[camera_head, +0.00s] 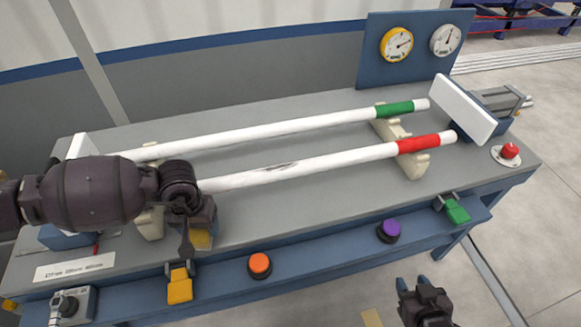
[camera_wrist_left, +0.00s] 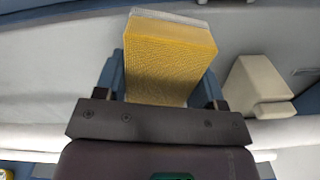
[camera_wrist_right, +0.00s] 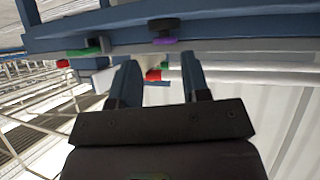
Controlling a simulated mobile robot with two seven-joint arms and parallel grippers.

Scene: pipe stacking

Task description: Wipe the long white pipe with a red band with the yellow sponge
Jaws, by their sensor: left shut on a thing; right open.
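The long white pipe with a red band (camera_head: 340,157) lies across cream supports at the front of the bench. Its red band (camera_head: 418,144) is near the right end, and a dark smudge (camera_head: 282,167) marks its middle. My left gripper (camera_head: 203,222) is over the pipe's left part, hiding some of it. It is shut on the yellow sponge (camera_wrist_left: 168,62), which shows only partly in the head view (camera_head: 201,240). Whether the sponge touches the pipe I cannot tell. My right gripper (camera_head: 412,284) is open and empty, in front of the bench at the lower right.
A white pipe with a green band (camera_head: 395,108) lies behind, parallel. A white plate (camera_head: 465,108) stands at the pipes' right end. Orange (camera_head: 260,264) and purple (camera_head: 390,230) buttons sit on the front ledge, with a red button (camera_head: 510,151) at the right corner. Gauges (camera_head: 397,44) stand behind.

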